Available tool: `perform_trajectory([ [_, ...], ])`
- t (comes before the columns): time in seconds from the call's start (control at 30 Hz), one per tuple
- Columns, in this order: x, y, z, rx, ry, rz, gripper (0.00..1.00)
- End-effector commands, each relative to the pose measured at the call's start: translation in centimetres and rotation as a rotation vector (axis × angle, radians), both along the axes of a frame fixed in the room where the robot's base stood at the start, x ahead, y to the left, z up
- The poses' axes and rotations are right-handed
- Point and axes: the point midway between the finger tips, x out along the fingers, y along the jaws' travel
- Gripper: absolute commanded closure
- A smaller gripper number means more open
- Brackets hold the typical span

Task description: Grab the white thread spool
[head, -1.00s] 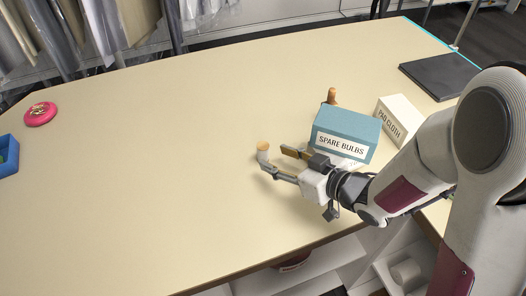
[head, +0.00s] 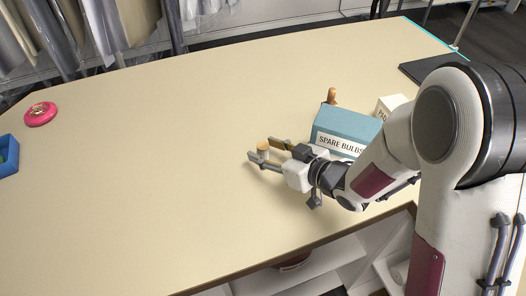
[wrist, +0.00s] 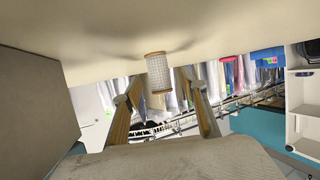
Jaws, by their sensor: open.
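The white thread spool (head: 263,147) stands upright on the table, its tan top showing and its white body mostly hidden by a finger in the head view. In the wrist view the spool (wrist: 158,74) shows a white wound body with tan ends, between the two fingers. My gripper (head: 263,150) is open and low over the table, with one fingertip on each side of the spool. In the wrist view I cannot tell whether either finger touches it.
A blue SPARE BULBS box (head: 345,128) stands right behind my gripper, with a brown-topped object (head: 331,96) behind it. A white box (head: 389,105) is farther right. A pink round item (head: 40,114) and a blue bin (head: 8,155) sit far left. The table's middle is clear.

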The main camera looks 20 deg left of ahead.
Motion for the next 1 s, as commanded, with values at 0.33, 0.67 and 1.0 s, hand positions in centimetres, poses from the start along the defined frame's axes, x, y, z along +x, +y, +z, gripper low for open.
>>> perform_trajectory([
  [0.33,0.52,1.34,-0.69,-0.002,0.001,0.0,0.58],
  [0.67,0.51,1.32,-0.66,-0.002,0.001,0.0,0.58],
  [1.0,0.5,1.32,-0.65,-0.001,0.0,0.0,0.94],
])
